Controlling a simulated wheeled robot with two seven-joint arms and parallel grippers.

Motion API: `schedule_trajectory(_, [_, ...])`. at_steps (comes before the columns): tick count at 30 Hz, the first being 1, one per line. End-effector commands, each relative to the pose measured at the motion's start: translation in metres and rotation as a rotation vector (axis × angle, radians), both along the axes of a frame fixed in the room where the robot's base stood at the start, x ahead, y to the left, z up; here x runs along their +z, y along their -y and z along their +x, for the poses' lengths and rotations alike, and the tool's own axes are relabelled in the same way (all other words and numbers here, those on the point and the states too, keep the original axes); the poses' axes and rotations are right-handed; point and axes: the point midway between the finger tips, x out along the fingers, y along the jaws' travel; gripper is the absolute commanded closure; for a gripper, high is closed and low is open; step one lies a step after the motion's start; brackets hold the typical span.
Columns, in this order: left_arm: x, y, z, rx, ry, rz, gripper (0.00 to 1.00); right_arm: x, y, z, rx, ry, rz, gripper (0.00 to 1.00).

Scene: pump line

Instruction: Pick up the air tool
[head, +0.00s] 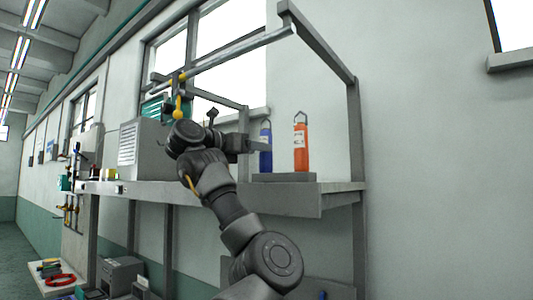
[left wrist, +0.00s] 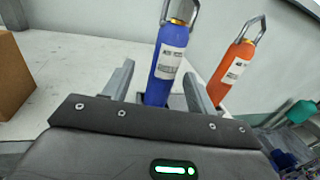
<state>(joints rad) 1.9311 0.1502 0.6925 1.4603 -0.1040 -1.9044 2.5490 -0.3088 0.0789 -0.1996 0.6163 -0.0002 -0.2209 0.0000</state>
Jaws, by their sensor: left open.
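A blue cylinder tool (head: 266,150) with a brass neck, white label and grey hanging loop stands upright on the raised grey block on the bench. A similar orange cylinder tool (head: 301,148) stands to its right. The left wrist view also shows the blue tool (left wrist: 163,70) and the orange tool (left wrist: 232,70). The label print is too small to read surely, so I cannot tell which is the air tool. My left gripper (head: 258,146) is open, with the blue tool between its two fingers in the left wrist view; contact is not clear. My right gripper is out of view.
The grey bench (head: 290,200) has a metal frame (head: 354,130) with an overhead rail above. A grey cabinet (head: 145,148) stands left of my arm. A brown box (left wrist: 12,75) is at the left in the left wrist view. The bench surface between is clear.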

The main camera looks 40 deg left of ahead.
Motion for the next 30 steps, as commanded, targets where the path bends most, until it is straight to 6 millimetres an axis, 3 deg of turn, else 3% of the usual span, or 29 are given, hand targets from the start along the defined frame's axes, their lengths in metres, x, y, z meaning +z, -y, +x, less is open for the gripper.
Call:
schedule_trajectory(7, [0.000,0.003,0.009,-0.004,-0.001,0.002,0.43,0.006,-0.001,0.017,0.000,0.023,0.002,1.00])
schedule_trajectory(13, [-0.004,0.011,0.038,-0.006,-0.002,0.000,0.43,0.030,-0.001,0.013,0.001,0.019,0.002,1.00])
schedule_trajectory(18, [-0.007,0.012,0.055,-0.004,-0.001,0.000,0.43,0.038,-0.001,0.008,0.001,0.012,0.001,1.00])
schedule_trajectory(26, [-0.009,0.012,0.058,-0.002,0.001,0.002,0.43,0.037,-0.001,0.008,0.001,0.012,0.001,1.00])
schedule_trajectory(30, [-0.009,0.013,0.058,-0.003,0.000,0.002,0.60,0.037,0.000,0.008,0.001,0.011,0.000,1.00])
